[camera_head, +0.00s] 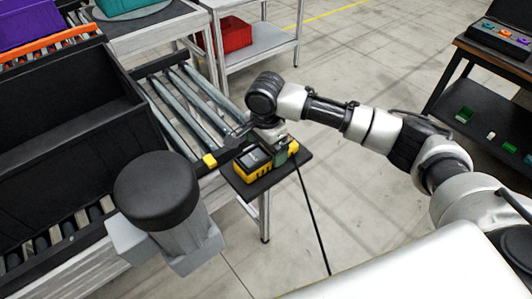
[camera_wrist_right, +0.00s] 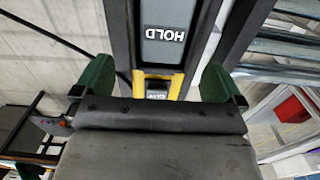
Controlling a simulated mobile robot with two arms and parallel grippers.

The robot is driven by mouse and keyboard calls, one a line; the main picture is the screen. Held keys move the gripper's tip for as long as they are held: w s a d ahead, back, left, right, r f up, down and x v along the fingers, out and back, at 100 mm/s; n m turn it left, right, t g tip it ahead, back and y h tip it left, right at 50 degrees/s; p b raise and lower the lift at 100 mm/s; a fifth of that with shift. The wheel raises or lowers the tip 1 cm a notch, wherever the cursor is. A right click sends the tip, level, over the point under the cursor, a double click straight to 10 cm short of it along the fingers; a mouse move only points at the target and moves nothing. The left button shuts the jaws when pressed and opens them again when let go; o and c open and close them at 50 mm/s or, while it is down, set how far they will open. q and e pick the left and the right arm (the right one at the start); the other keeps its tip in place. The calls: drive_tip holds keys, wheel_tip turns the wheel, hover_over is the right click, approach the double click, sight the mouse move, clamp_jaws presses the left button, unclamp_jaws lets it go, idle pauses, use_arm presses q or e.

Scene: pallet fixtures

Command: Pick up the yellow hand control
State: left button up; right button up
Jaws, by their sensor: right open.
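The yellow hand control (camera_head: 257,165), a yellow and black box with a dark face, lies on a small black shelf (camera_head: 262,187) at the conveyor's end. My right gripper (camera_head: 279,150) is low over its far right part, and one green fingertip shows beside it. In the right wrist view my right gripper (camera_wrist_right: 157,83) is open, its green fingertips apart on either side of a narrow yellow part of the hand control (camera_wrist_right: 175,86). A grey panel reading HOLD shows above that. I cannot tell whether the fingertips touch it. My left gripper is not in view.
A roller conveyor (camera_head: 186,98) with a large black crate (camera_head: 60,140) stands left of the shelf. A rack with a red bin (camera_head: 234,34) is behind; a dark bench (camera_head: 490,60) is at right. The floor between is clear.

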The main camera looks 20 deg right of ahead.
drive_tip(key=shift+f, duration=1.1)
drive_tip(key=shift+r, duration=0.1)
drive_tip(key=c, duration=1.3)
